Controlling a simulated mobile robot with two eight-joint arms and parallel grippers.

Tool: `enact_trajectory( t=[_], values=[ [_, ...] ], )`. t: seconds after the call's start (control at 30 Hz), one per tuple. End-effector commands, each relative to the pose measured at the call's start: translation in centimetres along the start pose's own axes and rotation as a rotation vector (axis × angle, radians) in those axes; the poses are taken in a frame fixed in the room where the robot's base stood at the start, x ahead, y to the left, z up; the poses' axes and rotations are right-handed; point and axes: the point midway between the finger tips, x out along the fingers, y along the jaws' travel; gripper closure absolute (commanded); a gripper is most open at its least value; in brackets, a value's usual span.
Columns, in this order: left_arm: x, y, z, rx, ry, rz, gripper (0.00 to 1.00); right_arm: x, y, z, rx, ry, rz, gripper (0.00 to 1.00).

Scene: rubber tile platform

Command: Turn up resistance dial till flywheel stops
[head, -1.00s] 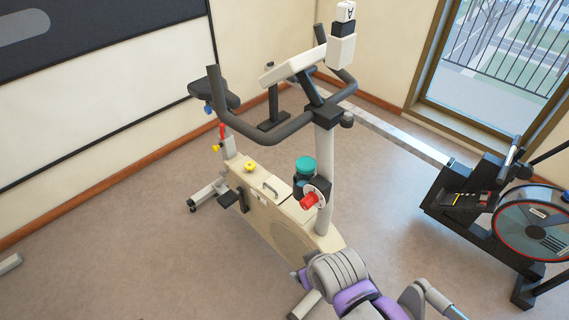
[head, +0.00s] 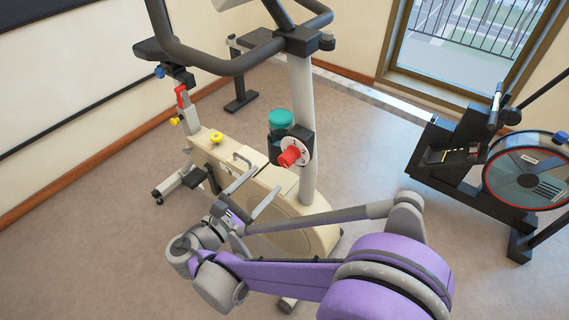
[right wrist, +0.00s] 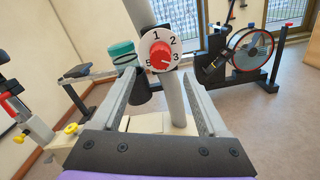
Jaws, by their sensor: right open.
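The resistance dial is a red knob (head: 288,157) on a white numbered face, on a black box on the bike's cream post. In the right wrist view the red knob (right wrist: 161,53) shows just ahead of the fingertips, with 1, 2, 3 and 5 readable around it; its exact setting is unclear. My right gripper (head: 268,178) is open and empty, below and left of the dial, apart from it. It also shows open in the right wrist view (right wrist: 158,72). A dark flywheel disc (head: 530,178) is on the machine at right; whether it spins cannot be told. My left gripper is out of view.
A teal-capped cylinder (head: 281,118) stands beside the dial. The bike's handlebar (head: 215,62) is above, and its cream housing (head: 300,213) below. A yellow knob (head: 216,137) sits on the housing. Open floor lies left of the bike.

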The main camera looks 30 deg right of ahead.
Motion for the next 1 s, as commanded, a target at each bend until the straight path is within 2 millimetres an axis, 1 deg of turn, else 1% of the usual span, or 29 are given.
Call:
enact_trajectory(
  t=[0.3, 0.4, 0.5, 0.67, 0.93, 0.97, 1.0],
  values=[
    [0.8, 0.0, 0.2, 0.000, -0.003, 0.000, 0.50, 6.0, -0.2, 0.0, 0.002, 0.000, -0.006, 0.23],
    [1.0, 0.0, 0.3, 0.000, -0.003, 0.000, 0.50, 7.7, -0.2, 0.0, 0.002, 0.002, -0.004, 0.23],
    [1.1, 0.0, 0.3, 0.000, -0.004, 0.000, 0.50, 8.8, -0.1, 0.0, 0.002, 0.002, -0.003, 0.23],
    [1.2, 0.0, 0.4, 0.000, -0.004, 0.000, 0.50, 9.8, -0.1, 0.1, 0.003, 0.003, -0.002, 0.23],
    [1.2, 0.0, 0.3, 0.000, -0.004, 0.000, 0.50, 9.9, -0.1, 0.1, 0.004, 0.004, -0.001, 0.23],
    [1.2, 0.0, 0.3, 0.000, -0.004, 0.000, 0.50, 9.9, -0.1, 0.1, 0.004, 0.004, -0.001, 0.27],
    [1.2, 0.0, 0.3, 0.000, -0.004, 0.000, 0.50, 9.9, -0.1, 0.1, 0.004, 0.004, -0.001, 0.34]
  ],
)
